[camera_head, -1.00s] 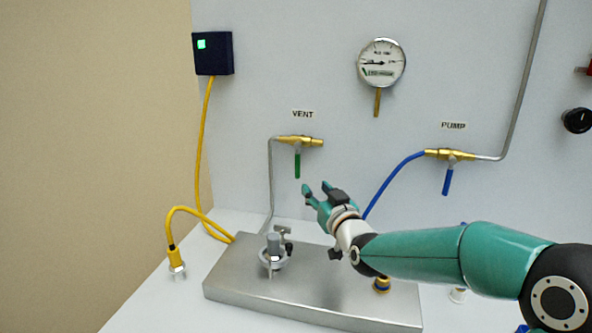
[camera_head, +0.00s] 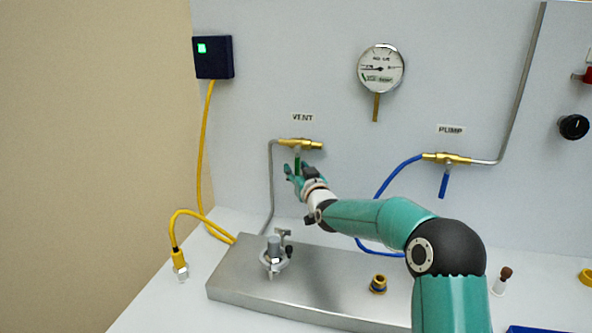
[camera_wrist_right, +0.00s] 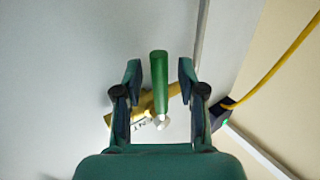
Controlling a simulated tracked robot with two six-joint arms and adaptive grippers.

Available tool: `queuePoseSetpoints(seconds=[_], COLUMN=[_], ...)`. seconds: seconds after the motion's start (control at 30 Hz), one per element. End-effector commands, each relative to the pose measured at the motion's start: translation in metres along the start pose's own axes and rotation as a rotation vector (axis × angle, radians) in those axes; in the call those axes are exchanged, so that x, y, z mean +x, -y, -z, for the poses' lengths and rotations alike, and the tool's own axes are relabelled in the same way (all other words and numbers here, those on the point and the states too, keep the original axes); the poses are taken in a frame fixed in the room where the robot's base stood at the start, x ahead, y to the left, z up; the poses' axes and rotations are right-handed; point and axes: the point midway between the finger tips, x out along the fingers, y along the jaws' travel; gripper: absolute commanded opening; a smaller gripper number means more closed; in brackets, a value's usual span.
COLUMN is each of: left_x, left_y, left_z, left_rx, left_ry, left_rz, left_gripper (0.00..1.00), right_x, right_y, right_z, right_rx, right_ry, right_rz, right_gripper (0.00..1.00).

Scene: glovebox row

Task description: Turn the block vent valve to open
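The vent valve is a brass body (camera_head: 300,143) on the back wall under the VENT label (camera_head: 302,118). Its green handle (camera_head: 298,158) hangs straight down, across the line of the brass body. In the right wrist view the green handle (camera_wrist_right: 159,75) stands between my two fingers, with a visible space on each side. The brass body (camera_wrist_right: 137,112) is behind it. My right gripper (camera_head: 292,172) is open around the handle, and its fingers cover the handle's lower part in the head view. My left gripper is not in view.
A steel block (camera_head: 240,277) with a fitting (camera_head: 274,255) stands on the bench below. To the right are the pump valve (camera_head: 446,158) with its blue handle and the blue hose (camera_head: 392,177). A gauge (camera_head: 380,69) hangs above. The wall around the vent valve is clear.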

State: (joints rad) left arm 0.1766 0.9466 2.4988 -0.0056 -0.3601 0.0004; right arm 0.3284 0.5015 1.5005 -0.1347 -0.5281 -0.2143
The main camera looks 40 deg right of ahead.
Motion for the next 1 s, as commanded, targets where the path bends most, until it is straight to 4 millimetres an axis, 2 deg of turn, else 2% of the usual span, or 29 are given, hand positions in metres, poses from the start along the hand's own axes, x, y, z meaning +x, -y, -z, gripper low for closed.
queuePoseSetpoints(seconds=[0.13,0.4,0.67,0.7,1.0], left_x=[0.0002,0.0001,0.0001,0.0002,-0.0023], left_y=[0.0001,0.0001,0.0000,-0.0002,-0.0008], left_z=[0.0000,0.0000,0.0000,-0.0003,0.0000], left_rx=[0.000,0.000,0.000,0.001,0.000], left_ry=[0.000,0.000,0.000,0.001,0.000], left_rz=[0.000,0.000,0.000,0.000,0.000], left_gripper=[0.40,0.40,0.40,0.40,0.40], right_x=[-0.0001,-0.0002,-0.0001,-0.0013,-0.0015], right_y=[0.0002,0.0006,0.0009,0.0058,-0.0003], right_z=[0.0001,0.0004,0.0006,0.0008,0.0020], right_rx=[0.000,0.000,0.000,-0.001,-0.034], right_ry=[0.000,-0.001,-0.001,-0.001,0.021], right_rz=[0.000,0.001,0.001,0.003,0.002], right_gripper=[0.40,0.00,0.00,0.00,0.00])
